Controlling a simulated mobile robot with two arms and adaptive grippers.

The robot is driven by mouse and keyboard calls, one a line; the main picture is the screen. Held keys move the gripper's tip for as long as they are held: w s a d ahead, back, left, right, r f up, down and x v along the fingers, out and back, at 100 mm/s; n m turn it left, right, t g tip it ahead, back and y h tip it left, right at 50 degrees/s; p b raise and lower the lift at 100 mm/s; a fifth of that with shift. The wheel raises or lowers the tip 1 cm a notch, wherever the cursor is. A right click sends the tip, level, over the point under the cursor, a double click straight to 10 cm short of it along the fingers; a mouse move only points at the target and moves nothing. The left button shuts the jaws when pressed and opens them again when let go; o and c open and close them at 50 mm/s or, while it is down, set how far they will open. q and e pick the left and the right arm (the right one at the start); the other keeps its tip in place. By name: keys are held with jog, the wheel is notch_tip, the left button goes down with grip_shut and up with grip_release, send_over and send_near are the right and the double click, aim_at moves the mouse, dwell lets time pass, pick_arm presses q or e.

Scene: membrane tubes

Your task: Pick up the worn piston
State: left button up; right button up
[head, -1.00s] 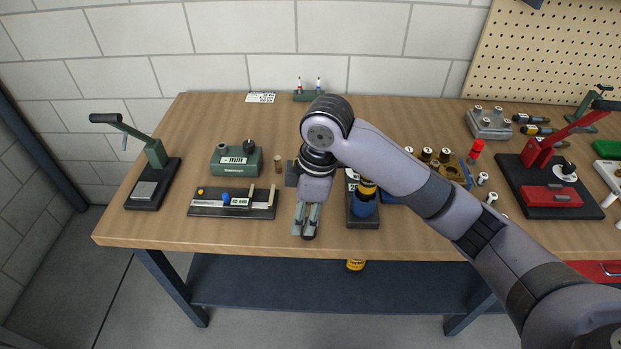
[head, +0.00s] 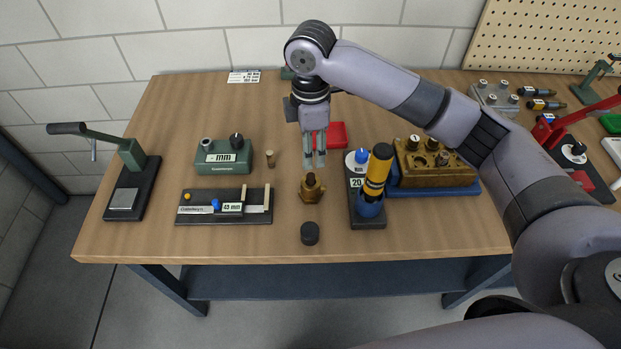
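I cannot tell for certain which part is the worn piston. A short black cylinder (head: 310,233) stands upright near the table's front edge. Behind it is a brass fitting (head: 312,189) with a narrower top. My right gripper (head: 314,164) points down just behind the brass fitting in the picture. Its two fingers are apart with nothing visible between them, and it does not appear to touch either part. My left gripper is not in view.
A black stand (head: 368,222) holds a yellow-and-black tool in a blue cup. A brass block (head: 432,168) sits right of it. A green gauge box (head: 223,157), a measuring rail (head: 224,218) and a lever press (head: 128,202) are left. The front left table is clear.

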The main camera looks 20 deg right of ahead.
aim_at(311, 175)
notch_tip(311, 175, down, 3)
jog(key=shift+r, duration=0.1)
jog(key=shift+f+p, duration=0.2)
jog(key=shift+p, duration=0.1)
notch_tip(311, 175, down, 4)
jog(key=shift+s+r+p, duration=0.15)
jog(key=shift+p, duration=0.55)
jog(key=shift+f, duration=0.6)
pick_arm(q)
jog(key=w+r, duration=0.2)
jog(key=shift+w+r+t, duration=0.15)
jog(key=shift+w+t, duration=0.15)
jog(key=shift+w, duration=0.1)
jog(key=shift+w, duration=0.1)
pick_arm(e)
jog(key=shift+c, duration=0.5)
jog(key=c, duration=0.4)
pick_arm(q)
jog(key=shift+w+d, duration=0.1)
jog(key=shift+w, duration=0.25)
pick_arm(e)
grip_shut()
